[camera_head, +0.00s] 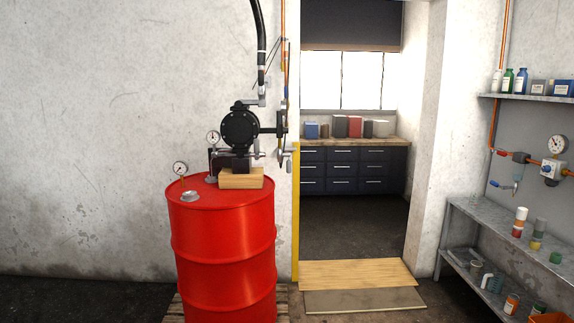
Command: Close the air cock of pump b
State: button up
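A black round pump (240,130) sits on a wooden block (242,179) on top of a red drum (222,245). No label that I can read tells whether it is pump b. Metal fittings (281,156) stand on the pipework just right of the pump; they are too small to tell a cock or its handle position. On the right wall, an orange air line (532,160) carries a dark fitting, a pale regulator (550,170) and a gauge (557,145). A small blue-handled fitting (504,186) hangs below it. My gripper is not in view.
A doorway with a wooden ramp board (358,273) and a grey mat (364,300) opens in the middle. A dark drawer cabinet (353,171) stands beyond it. Shelves (478,225) with bottles and cans line the right wall. The drum stands on a pallet (284,307).

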aim_at(289, 163)
jog(key=i+j, duration=0.25)
jog(key=i, duration=0.2)
jog(key=i+j, duration=0.2)
jog(key=i, duration=2)
